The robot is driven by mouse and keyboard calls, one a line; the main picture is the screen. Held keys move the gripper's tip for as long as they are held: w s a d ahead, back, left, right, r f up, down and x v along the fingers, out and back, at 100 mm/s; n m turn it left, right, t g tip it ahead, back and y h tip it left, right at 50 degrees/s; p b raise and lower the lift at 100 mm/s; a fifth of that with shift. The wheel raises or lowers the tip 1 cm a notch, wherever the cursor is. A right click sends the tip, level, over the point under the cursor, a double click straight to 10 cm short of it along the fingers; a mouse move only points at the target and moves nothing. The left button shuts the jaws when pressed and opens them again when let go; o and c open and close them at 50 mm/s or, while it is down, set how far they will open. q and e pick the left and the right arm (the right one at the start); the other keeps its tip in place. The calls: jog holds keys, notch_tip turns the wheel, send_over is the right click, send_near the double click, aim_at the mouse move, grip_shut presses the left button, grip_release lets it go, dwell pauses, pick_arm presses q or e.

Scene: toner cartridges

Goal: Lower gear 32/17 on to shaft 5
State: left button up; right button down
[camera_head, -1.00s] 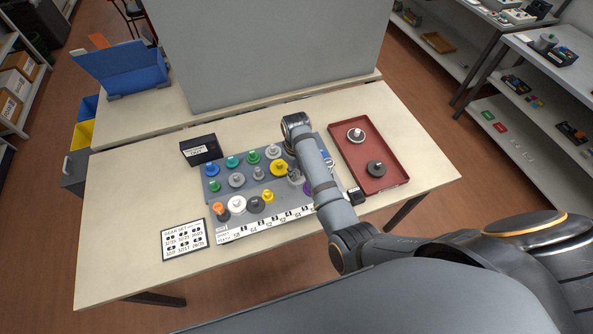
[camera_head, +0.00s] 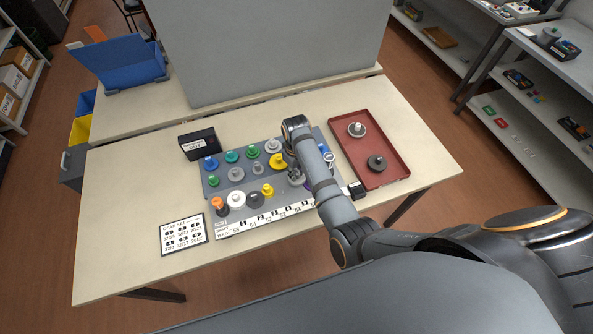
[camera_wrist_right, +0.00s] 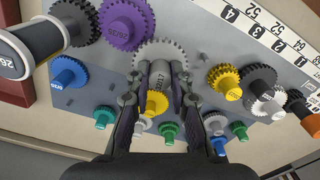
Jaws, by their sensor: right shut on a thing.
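My right gripper (camera_head: 295,176) is over the right part of the grey board. In the right wrist view my right gripper (camera_wrist_right: 160,92) is shut on the hub of grey gear 32/17 (camera_wrist_right: 165,52), whose label shows between the fingers. The gear's wide toothed wheel lies just beyond the fingertips, beside the purple gear (camera_wrist_right: 124,24). Shaft 5 is hidden behind the gear and fingers. I cannot tell whether the gear is around the shaft or above it. My left gripper is not in view.
The grey board (camera_head: 222,185) carries several coloured gears, including a yellow one (camera_head: 278,161) close to my gripper. A red tray (camera_head: 346,152) with two gears stands right of my arm. A black box (camera_head: 198,145) and a printed card (camera_head: 183,235) are left of the board.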

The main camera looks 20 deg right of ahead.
jog(key=shift+p, duration=0.45)
jog(key=shift+f, duration=0.35)
dwell(0.8)
jog(key=shift+p, duration=0.45)
dwell(0.4)
jog(key=shift+f+b, duration=0.5)
jog(key=shift+f, duration=0.45)
dwell(0.3)
jog(key=c, duration=1.1)
grip_release()
